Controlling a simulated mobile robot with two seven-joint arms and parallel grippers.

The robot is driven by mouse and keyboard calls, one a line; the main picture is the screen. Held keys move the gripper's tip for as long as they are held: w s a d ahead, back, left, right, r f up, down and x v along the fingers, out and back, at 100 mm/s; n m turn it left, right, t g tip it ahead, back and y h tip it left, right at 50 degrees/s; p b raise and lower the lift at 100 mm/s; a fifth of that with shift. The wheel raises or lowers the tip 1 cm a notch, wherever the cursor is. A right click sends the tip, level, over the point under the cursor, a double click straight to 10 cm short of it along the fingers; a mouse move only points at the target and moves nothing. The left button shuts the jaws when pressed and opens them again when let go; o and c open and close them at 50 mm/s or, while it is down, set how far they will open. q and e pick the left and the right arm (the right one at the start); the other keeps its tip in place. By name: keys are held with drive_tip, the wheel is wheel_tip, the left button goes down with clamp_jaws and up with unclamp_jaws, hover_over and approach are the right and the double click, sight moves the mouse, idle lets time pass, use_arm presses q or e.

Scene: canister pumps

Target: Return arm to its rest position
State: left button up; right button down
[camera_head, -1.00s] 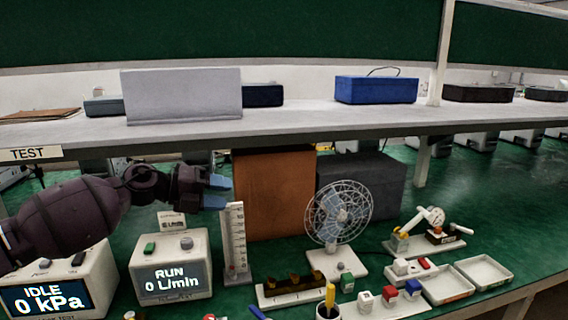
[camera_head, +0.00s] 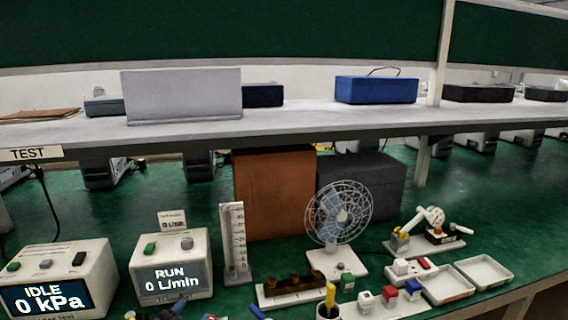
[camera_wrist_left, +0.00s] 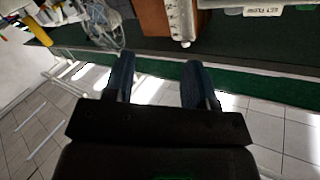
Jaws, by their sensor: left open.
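My left gripper (camera_wrist_left: 158,78) shows in the left wrist view with its two dark blue fingers spread apart and nothing between them. Beyond the fingers are the green bench edge and the tiled floor. In the head view only a small dark and blue bit of the left gripper (camera_head: 175,309) seems to show at the bottom edge, in front of the flow unit (camera_head: 171,265) that reads RUN 0 L/min. The rest of my left arm is out of the head view. My right gripper is in neither view.
A pressure unit (camera_head: 55,280) reading IDLE 0 kPa stands at left. A white upright scale (camera_head: 234,243), an orange-brown box (camera_head: 270,195), a fan (camera_head: 340,215) and small trays (camera_head: 484,271) stand on the green bench. A grey shelf (camera_head: 300,119) runs above.

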use_arm(q)
drive_tip(key=s+a+f+n+g+y, duration=0.2)
drive_tip(key=s+a+f+n, duration=0.1)
drive_tip(key=s+f, duration=0.6)
drive_tip(key=s+a+f+n+g+y, duration=0.2)
drive_tip(key=s+f, duration=0.7)
drive_tip(key=s, duration=0.7)
drive_tip(key=shift+a+n+g+y, duration=0.4)
drive_tip(key=shift+a+n+g, duration=0.1)
drive_tip(key=shift+a+n, duration=0.7)
drive_tip(key=shift+s, duration=0.1)
